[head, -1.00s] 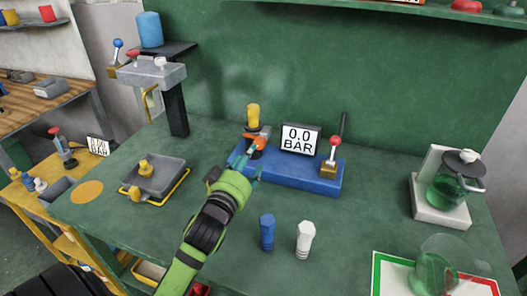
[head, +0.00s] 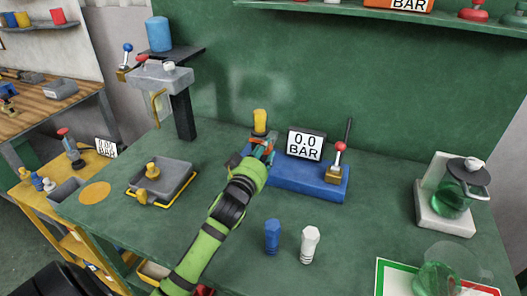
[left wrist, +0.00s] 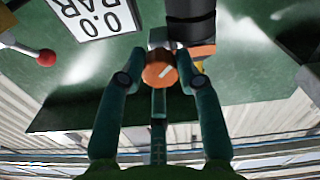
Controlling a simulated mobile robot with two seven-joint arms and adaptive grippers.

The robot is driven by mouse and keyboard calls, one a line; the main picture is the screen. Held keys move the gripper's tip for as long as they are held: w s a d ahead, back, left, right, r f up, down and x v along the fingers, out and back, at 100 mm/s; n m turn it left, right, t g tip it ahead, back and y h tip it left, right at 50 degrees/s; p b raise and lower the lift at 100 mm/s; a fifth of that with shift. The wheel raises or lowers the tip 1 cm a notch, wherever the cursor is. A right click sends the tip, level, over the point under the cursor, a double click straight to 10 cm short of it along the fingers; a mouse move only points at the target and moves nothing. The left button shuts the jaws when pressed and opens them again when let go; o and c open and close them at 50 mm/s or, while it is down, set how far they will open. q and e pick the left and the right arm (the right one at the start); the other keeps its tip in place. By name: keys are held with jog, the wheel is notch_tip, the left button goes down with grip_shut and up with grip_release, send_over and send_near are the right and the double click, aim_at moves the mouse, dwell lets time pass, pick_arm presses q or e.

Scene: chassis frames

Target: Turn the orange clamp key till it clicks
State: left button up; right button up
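The orange clamp key (left wrist: 159,70) is a round knob with a pale slanted line on its face, in the middle of the left wrist view. My left gripper (left wrist: 160,62) has one finger on each side of it, and both fingertips appear to touch it. In the head view my left gripper (head: 264,148) reaches the clamp at the left end of the blue base (head: 308,182), and its fingers hide most of the key. A yellow cylinder (head: 259,122) stands upright in the clamp above the key. My right gripper is not in view.
The display (head: 305,144) on the blue base reads 0.0 BAR. A red-knobbed lever (head: 339,158) stands to its right. A blue plug (head: 272,237) and a white plug (head: 309,244) stand in front. A grey tray (head: 160,180) lies left, and a flask stand (head: 443,215) right.

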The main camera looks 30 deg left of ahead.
pick_arm(q)
grip_shut()
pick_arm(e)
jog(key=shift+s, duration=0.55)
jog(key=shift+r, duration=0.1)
pick_arm(q)
jog(key=shift+r+m+p, duration=0.1)
jog(key=shift+m+p, duration=2.45)
jog(key=shift+m, duration=3.25)
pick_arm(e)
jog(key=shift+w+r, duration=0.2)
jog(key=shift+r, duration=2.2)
